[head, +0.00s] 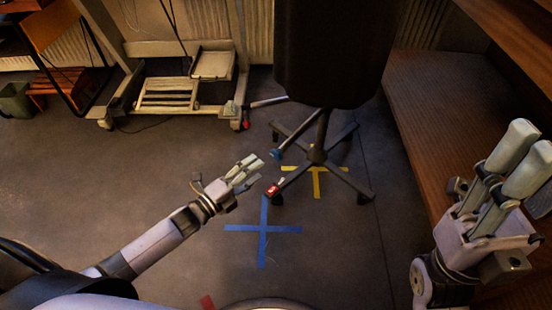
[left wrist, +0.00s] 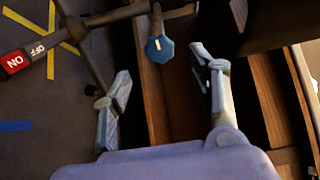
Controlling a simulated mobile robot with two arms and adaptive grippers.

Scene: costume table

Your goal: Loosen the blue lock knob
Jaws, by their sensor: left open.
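The blue lock knob (head: 276,154) sits on the dark stand at the centre of the head view, to the upper right of my left gripper. In the left wrist view the knob (left wrist: 159,48) is an octagonal blue cap with a small light mark, facing the camera. My left gripper (head: 257,171) is open and empty, with its fingers pointing toward the stand. In the left wrist view its fingers (left wrist: 160,75) stand on either side below the knob, apart from it. My right gripper (head: 520,150) is raised at the right; its jaw gap is unclear.
A dark panel (head: 335,50) rises above the stand's spread legs (head: 345,180). A wooden bench (head: 440,110) borders the right.

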